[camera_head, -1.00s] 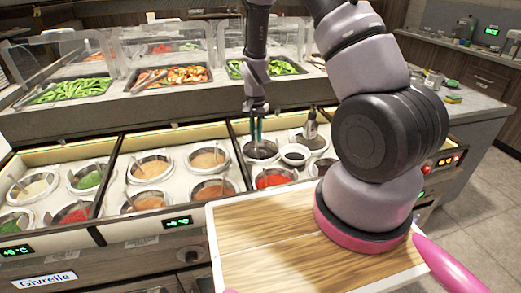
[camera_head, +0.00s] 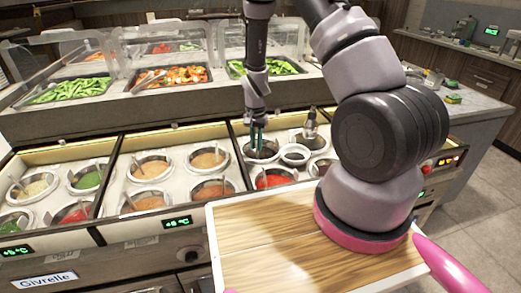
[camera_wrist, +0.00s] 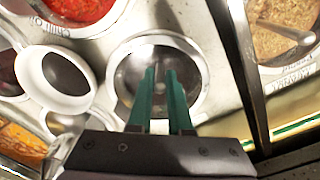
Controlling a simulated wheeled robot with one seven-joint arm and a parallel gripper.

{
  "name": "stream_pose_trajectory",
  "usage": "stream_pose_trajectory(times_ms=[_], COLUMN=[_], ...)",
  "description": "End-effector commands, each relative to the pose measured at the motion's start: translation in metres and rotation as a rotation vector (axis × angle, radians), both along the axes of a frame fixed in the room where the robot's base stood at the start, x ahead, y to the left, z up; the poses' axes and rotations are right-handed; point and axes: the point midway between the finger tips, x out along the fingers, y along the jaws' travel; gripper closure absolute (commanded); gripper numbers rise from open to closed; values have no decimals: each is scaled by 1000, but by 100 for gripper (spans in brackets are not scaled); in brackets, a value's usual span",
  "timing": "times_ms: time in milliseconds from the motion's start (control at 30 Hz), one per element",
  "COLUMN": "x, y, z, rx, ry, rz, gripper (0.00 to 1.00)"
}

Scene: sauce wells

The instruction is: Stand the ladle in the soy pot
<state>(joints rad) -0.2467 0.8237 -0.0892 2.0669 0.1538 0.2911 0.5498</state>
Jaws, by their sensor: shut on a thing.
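My gripper (camera_head: 258,150) points down over a round well with dark contents (camera_head: 268,155) in the right-hand sauce section. In the wrist view, the green fingers (camera_wrist: 162,72) are close together over the middle of this well (camera_wrist: 198,78). A thin grey piece between the fingers appears to be the ladle (camera_wrist: 160,78); the rest of it is hidden, and I cannot tell whether it touches the bottom. The well's label is not readable, so I cannot confirm that it is the soy pot.
A metal-handled utensil (camera_head: 311,122) stands in a neighbouring well behind right. Several other sauce wells lie to the left. A wooden board (camera_head: 270,255) is in front.

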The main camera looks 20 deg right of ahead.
Motion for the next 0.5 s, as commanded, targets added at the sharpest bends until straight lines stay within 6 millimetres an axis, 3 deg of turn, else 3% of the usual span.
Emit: stream_pose_trajectory(times_ms=[333, 367, 433, 500], x=[0, 0, 0, 0], y=[0, 0, 0, 0], z=[-3, -3, -3, -3], rx=[0, 0, 0, 0], ry=[0, 0, 0, 0], rz=[0, 0, 0, 0], gripper=[100, 79, 52, 48])
